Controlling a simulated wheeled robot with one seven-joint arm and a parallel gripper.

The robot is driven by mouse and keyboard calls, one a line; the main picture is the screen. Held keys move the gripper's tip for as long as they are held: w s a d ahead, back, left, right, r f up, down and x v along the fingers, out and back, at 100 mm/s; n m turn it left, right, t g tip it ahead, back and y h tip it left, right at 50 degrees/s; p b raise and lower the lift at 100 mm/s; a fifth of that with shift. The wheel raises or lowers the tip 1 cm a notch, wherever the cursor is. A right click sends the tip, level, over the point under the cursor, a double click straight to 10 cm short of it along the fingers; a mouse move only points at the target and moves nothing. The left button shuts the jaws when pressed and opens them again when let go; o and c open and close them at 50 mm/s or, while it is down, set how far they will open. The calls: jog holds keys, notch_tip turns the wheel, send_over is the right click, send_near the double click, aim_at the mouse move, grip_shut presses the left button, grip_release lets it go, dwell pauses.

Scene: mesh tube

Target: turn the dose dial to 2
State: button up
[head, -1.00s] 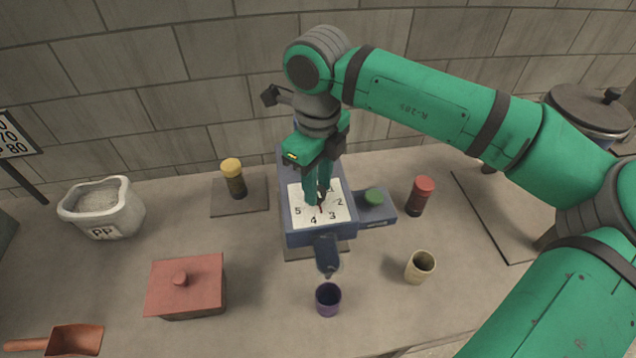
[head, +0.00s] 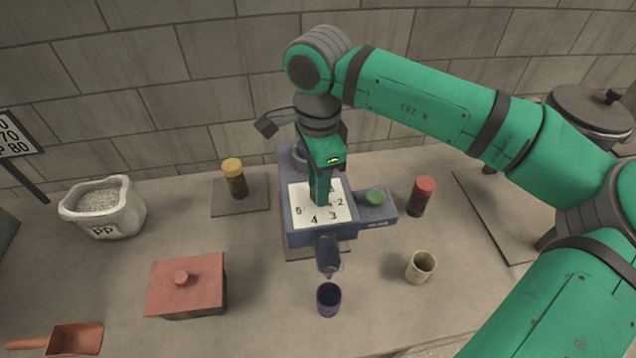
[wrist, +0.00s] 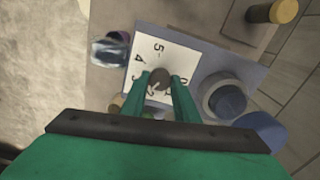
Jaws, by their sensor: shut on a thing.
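The dose dial's white face (head: 301,214) lies on top of a blue dosing machine (head: 305,239), with numbers printed around it. The numbers 2, 3, 4 and 5 can be read in the head view. My gripper (head: 320,203) points down over the middle of the face. In the wrist view my gripper (wrist: 161,90) is shut on the dark round dial knob (wrist: 159,77). The face (wrist: 172,55) also shows there, partly covered by the fingers. The knob's pointer is hidden in the head view, so I cannot tell its setting.
A green button (head: 374,197) sits on the machine's right side. A purple cup (head: 328,300) stands below the spout (head: 328,254). Nearby are a beige cup (head: 421,267), a red-capped jar (head: 422,196), a yellow-capped jar (head: 234,178), a red lidded box (head: 187,285) and a white sack (head: 103,207).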

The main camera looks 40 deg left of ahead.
jog(key=shift+n, duration=1.9)
jog(key=o, duration=1.1)
jog(key=shift+c, duration=0.2)
notch_tip(320, 180, up, 11)
